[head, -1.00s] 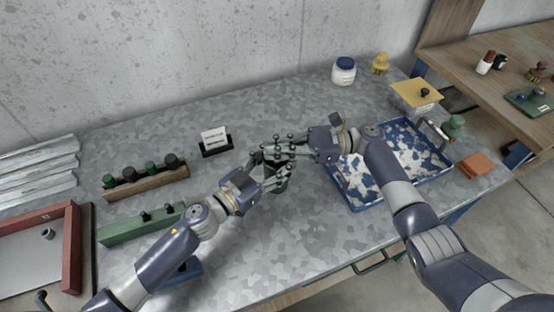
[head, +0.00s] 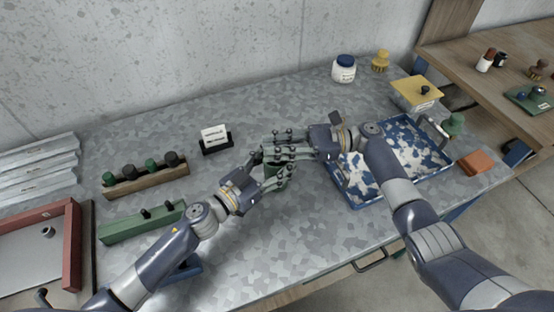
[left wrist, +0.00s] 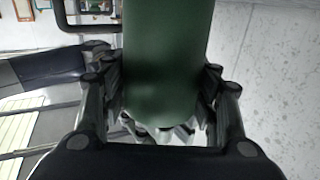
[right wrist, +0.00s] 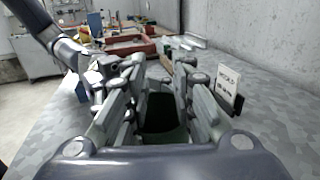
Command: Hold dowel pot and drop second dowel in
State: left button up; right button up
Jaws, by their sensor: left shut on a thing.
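The dark green dowel pot (head: 279,182) stands over the middle of the table, partly hidden by both grippers. My left gripper (head: 268,180) is shut on its side. In the left wrist view the green pot wall (left wrist: 166,60) fills the space between the fingers. My right gripper (head: 268,148) is over the pot's mouth. In the right wrist view its fingers (right wrist: 158,80) are spread, with the pot's dark opening (right wrist: 160,112) between and below them. I see no dowel between the fingers, and the pot's inside is too dark to make out.
A wooden rack (head: 146,188) with several dark and green pieces and a green block (head: 142,225) with two dark pegs stand at left. A small label stand (head: 215,147) is behind the grippers. A blue tray (head: 352,205) lies right. The table's front middle is clear.

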pick_arm(q)
jog(key=shift+w+a+r, duration=0.1)
jog(key=shift+w+r, duration=0.3)
jog(key=shift+r, duration=0.2)
jog(key=shift+c, duration=0.2)
pick_arm(e)
jog(key=w+d, duration=0.1)
jog(key=d, duration=0.7)
jog(key=shift+f, duration=0.35)
jog(key=shift+d, duration=0.1)
pick_arm(q)
jog(key=o, duration=1.2)
jog(key=shift+s+f, duration=0.1)
jog(key=shift+f, duration=0.05)
pick_arm(e)
jog(key=shift+r, duration=0.1)
pick_arm(q)
jog(key=shift+f, duration=0.1)
pick_arm(e)
jog(key=shift+r, duration=0.1)
pick_arm(q)
jog(key=shift+s, duration=0.1)
jog(key=shift+s+a+f, duration=0.1)
jog(key=shift+s+a, duration=0.1)
jog(key=v, duration=1.1)
pick_arm(e)
jog(key=shift+r, duration=0.1)
pick_arm(q)
jog(key=shift+s, duration=0.15)
